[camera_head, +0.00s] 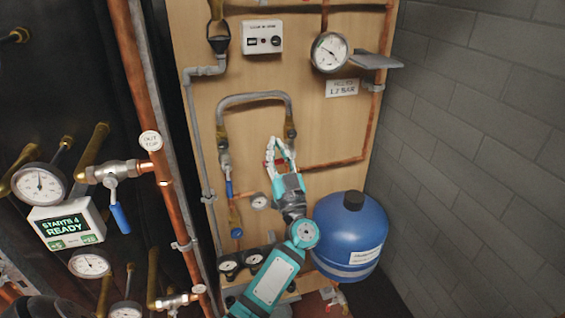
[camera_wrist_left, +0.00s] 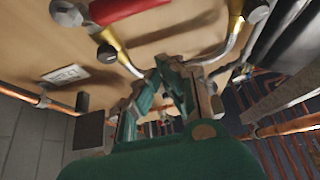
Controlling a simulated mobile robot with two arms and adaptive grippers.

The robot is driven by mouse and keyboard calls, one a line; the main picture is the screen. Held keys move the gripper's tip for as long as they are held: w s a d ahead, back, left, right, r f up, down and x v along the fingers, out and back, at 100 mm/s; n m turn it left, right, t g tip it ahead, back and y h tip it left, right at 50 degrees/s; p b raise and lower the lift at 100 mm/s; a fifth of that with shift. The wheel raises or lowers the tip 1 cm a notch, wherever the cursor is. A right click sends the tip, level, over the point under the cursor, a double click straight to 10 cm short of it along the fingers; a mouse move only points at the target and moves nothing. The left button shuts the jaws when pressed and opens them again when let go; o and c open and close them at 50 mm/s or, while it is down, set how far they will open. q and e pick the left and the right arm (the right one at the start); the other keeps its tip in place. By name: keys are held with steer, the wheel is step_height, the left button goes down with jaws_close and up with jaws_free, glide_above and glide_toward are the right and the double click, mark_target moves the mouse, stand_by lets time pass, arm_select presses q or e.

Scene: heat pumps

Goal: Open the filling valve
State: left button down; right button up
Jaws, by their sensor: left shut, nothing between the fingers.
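A grey braided filling loop (camera_head: 254,97) arches across the wooden board. Its left leg runs down to a valve with a blue lever (camera_head: 229,188), which hangs roughly upright. At its right leg, a small red part (camera_head: 268,164) shows beside my left gripper (camera_head: 277,146), which hides most of that fitting. The left wrist view shows a red lever (camera_wrist_left: 128,9) at the top edge, beyond the fingers. My left gripper is shut and empty, and it also shows in the left wrist view (camera_wrist_left: 170,72). I cannot tell whether it touches the lever. My right gripper is out of view.
A blue vessel (camera_head: 350,235) stands right of my left arm. A pressure gauge (camera_head: 329,52) and a control box (camera_head: 262,37) are above. Copper pipe (camera_head: 152,110), another blue-handled valve (camera_head: 118,212) and a "READY" display (camera_head: 66,226) are at left.

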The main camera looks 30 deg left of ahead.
mark_target(276, 161)
arm_select(q)
step_height(276, 161, down, 4)
steer(key=shift+w+a+r, duration=0.1)
steer(key=shift+w, duration=0.05)
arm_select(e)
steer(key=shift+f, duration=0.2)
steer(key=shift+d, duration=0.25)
